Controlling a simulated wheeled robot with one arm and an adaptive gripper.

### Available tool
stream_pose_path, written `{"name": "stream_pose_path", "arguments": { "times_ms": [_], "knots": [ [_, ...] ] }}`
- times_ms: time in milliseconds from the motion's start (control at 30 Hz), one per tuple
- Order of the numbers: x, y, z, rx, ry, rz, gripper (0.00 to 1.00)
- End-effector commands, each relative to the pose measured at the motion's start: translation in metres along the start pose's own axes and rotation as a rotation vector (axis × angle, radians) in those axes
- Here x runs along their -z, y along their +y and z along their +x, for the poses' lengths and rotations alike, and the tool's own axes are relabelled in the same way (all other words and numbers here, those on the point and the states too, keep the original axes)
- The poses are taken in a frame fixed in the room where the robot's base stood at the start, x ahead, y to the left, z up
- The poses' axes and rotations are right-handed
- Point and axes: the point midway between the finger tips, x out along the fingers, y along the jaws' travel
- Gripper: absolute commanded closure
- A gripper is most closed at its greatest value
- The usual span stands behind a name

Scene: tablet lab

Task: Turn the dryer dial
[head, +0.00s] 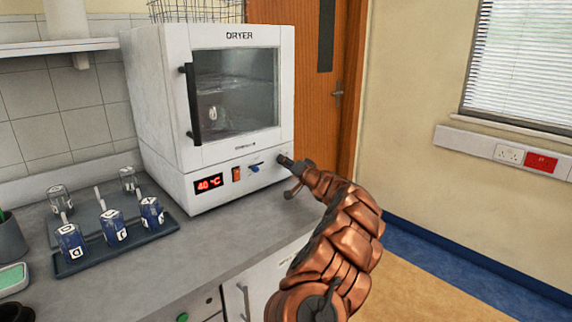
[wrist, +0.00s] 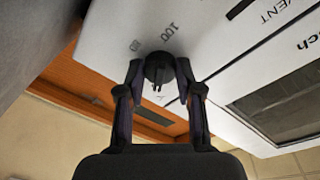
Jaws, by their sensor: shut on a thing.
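The white dryer (head: 160,95) stands on the grey bench with its glass door closed. Its display (head: 209,183) reads 40 °C in red. My gripper (head: 282,160) is at the lower right of the dryer's front panel. In the wrist view the black round dial (wrist: 159,69) sits between the two fingertips of my gripper (wrist: 158,72), and they are shut on it. A 100 marking shows on the panel beside the dial. In the head view my gripper hides most of the dial.
A dark tray (head: 100,262) holding several labelled jars (head: 72,242) is on the bench left of the dryer. An orange switch (head: 236,174) and a blue-handled control (head: 255,168) are left of my gripper. A wooden door (head: 337,130) stands behind. The floor at right is clear.

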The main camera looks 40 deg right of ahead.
Motion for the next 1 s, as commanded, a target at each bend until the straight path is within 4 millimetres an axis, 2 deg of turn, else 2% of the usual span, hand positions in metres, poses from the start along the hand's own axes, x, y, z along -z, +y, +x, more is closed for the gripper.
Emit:
{"name": "stream_pose_path", "arguments": {
  "times_ms": [33,267,667,1000],
  "knots": [
    [0.0000,0.0001,0.0000,0.000,0.000,0.000,0.77],
    [0.0000,0.0002,-0.0001,0.000,0.000,0.000,1.00],
    [0.0000,0.0000,-0.0001,-0.007,-0.005,0.088,1.00],
    [0.0008,-0.0007,-0.0004,-0.031,-0.026,0.362,1.00]
  ]
}}
